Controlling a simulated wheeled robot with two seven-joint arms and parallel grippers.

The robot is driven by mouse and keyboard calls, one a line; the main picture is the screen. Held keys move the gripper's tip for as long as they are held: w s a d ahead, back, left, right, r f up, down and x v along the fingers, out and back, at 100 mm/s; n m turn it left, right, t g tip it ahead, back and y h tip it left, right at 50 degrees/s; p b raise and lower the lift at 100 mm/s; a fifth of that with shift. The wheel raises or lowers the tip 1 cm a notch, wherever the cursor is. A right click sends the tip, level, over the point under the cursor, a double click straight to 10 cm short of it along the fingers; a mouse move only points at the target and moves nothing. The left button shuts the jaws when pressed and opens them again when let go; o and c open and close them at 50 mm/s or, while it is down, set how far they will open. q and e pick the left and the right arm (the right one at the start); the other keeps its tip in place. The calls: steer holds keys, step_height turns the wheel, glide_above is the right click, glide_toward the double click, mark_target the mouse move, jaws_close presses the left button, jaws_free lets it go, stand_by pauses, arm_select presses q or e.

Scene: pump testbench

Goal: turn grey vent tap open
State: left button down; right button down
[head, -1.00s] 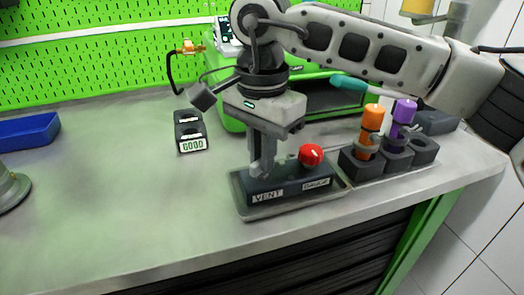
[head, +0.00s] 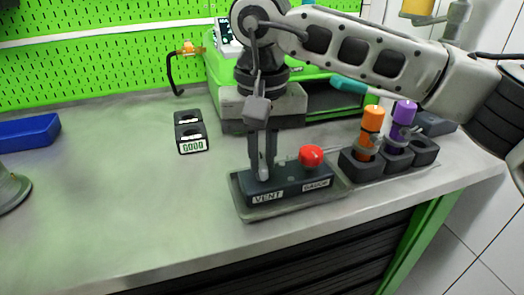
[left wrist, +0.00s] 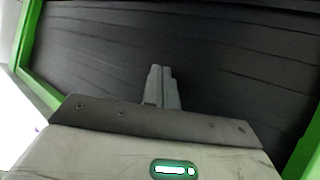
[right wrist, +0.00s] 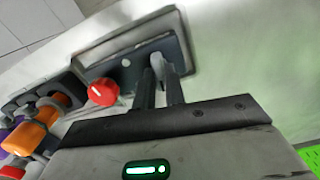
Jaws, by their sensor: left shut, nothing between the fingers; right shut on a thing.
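The grey vent tap (head: 263,174) stands on the left end of a dark valve block, above the label VENT. My right gripper (head: 263,165) comes down from above, and its fingers are shut on the tap's handle. In the right wrist view the light grey handle (right wrist: 158,66) shows between the fingertips (right wrist: 160,72); part of it is hidden by them. My left gripper (left wrist: 162,72) is shut and empty, in front of dark drawer fronts; it is not in the head view.
A red knob (head: 311,156) sits on the same block, beside the tap, above a second label. The block lies in a shallow grey tray (head: 240,205). Orange (head: 372,119) and purple (head: 404,112) capped bottles stand in dark holders at right.

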mark_target(262, 160)
steer(key=shift+r+n, duration=0.1)
steer(key=shift+n, duration=0.7)
steer(key=c, duration=1.5)
jaws_free()
steer(key=shift+o, duration=0.2)
arm_select(q)
steer(key=shift+r+p, duration=0.35)
steer(key=shift+p, duration=0.6)
arm_select(e)
step_height(262, 160, up, 16)
steer(key=shift+s, duration=0.1)
